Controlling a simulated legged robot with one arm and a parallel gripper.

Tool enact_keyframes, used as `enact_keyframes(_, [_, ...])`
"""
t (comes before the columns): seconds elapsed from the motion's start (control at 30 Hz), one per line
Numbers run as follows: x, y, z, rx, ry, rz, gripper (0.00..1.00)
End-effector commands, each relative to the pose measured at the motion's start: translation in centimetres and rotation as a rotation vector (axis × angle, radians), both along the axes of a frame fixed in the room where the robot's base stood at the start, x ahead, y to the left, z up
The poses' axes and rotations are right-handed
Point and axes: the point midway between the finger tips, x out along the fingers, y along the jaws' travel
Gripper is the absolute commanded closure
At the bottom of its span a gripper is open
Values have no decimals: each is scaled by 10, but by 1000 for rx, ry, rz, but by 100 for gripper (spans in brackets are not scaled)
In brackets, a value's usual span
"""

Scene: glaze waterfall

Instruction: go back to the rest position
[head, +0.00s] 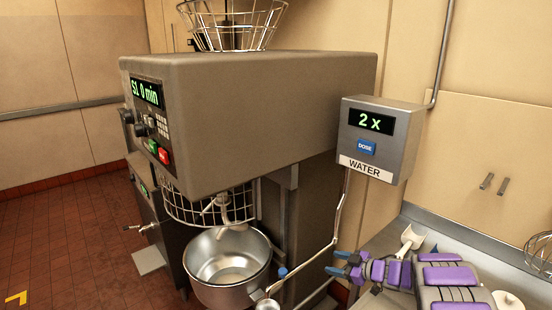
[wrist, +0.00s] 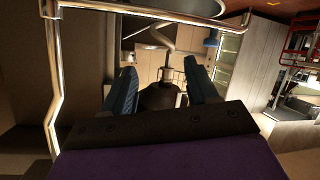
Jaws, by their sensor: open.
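My gripper (head: 343,264) is at the lower right of the head view, at the end of my purple and dark arm. Its blue fingers point left, toward the thin metal water pipe (head: 338,215). In the wrist view my gripper (wrist: 162,74) shows two blue fingers spread apart with nothing held between them. A pipe-like metal part (wrist: 165,55) shows beyond the gap. I cannot tell how far the fingers are from it. No object of the task is named.
The large mixer (head: 250,110) stands left of my gripper, above a steel bowl (head: 205,292). A water box (head: 380,140) reading "2 x" with a blue DOSE button is on the wall. A white scoop (head: 410,238) lies on the counter behind my arm.

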Motion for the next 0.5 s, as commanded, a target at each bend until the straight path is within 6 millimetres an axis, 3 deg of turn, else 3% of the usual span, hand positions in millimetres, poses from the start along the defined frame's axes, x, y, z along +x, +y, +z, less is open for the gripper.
enact_keyframes(0.1, [22, -26, 36, -119, -32, -175, 42])
enact_keyframes(0.23, [33, -61, 75, -226, -49, -376, 42])
enact_keyframes(0.37, [26, -93, 112, -313, -41, -570, 42])
enact_keyframes(0.5, [0, -121, 149, -379, -2, -771, 42])
